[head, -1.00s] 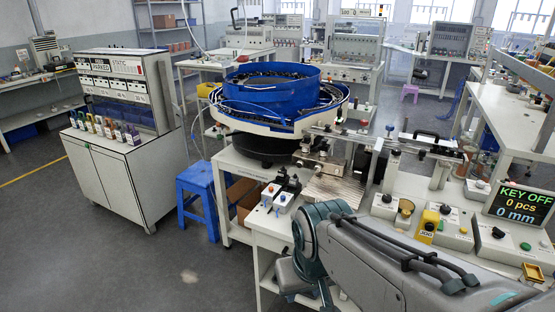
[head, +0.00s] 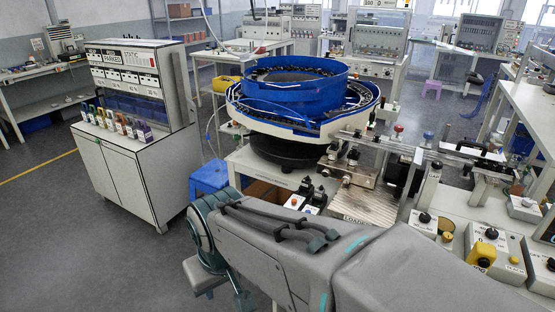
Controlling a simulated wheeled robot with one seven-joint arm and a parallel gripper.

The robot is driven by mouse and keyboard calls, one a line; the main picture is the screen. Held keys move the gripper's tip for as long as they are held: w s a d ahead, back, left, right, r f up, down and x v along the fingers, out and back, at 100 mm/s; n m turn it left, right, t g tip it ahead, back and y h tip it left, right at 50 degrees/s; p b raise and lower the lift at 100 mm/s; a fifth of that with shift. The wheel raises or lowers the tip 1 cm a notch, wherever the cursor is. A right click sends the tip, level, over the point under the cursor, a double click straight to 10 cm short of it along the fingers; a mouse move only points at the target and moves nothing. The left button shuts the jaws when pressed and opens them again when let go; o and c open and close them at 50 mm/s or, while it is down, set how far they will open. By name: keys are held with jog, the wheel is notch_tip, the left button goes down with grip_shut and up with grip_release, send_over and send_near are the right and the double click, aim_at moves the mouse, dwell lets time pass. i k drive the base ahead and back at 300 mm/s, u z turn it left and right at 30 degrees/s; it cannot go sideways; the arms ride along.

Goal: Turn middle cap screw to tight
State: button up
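The blue vibratory bowl (head: 300,88) stands on the white bench in the middle of the head view, with a white outer rim holding dark parts. A metal block assembly (head: 347,172) with small dark knobs sits at the bowl's right front. Small screw heads there are too small for me to tell which is the middle cap screw. My grey arm crosses the foreground and covers the bench's front. My gripper does not show in this view.
A control panel with a yellow-based knob (head: 481,256) stands at the right. A white cabinet (head: 120,175) with a row of small coloured items stands at the left. The grey floor at lower left is clear.

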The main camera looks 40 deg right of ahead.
aim_at(346, 179)
jog(key=z, duration=0.4)
jog(key=i, duration=0.9)
jog(key=z, duration=0.75)
